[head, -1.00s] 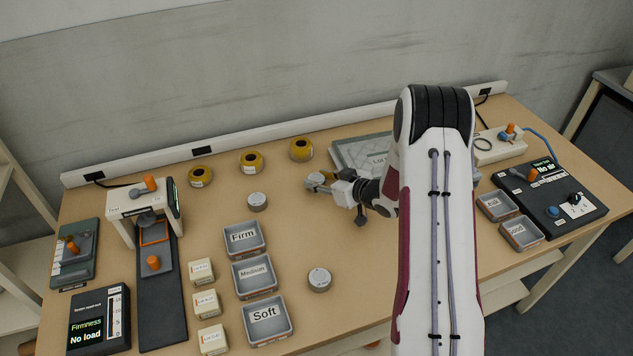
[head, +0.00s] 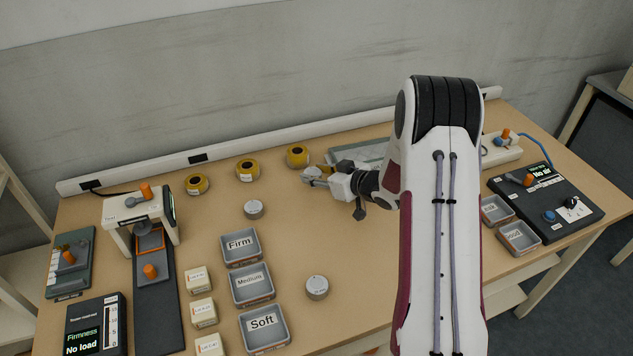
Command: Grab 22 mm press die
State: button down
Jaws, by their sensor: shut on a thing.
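My gripper (head: 312,176) is right of the middle of the bench, in front of the rightmost yellow roll. It is shut on a small grey disc-shaped die (head: 308,172), mostly covered by the fingers. Its marking cannot be read. Two more round grey dies stand on the bench. One die (head: 254,209) is behind the Firm tray and the other die (head: 317,287) is right of the Soft tray. Their labels are too small to read.
Yellow rolls (head: 247,170) stand along the back. Firm (head: 259,236), Medium (head: 271,280) and Soft (head: 288,325) trays are at centre. A press (head: 140,207) stands left, a black control box (head: 545,205) right. The bench between the trays and my arm is mostly clear.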

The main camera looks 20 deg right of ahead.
aim_at(316, 175)
jog(key=shift+r, duration=2.55)
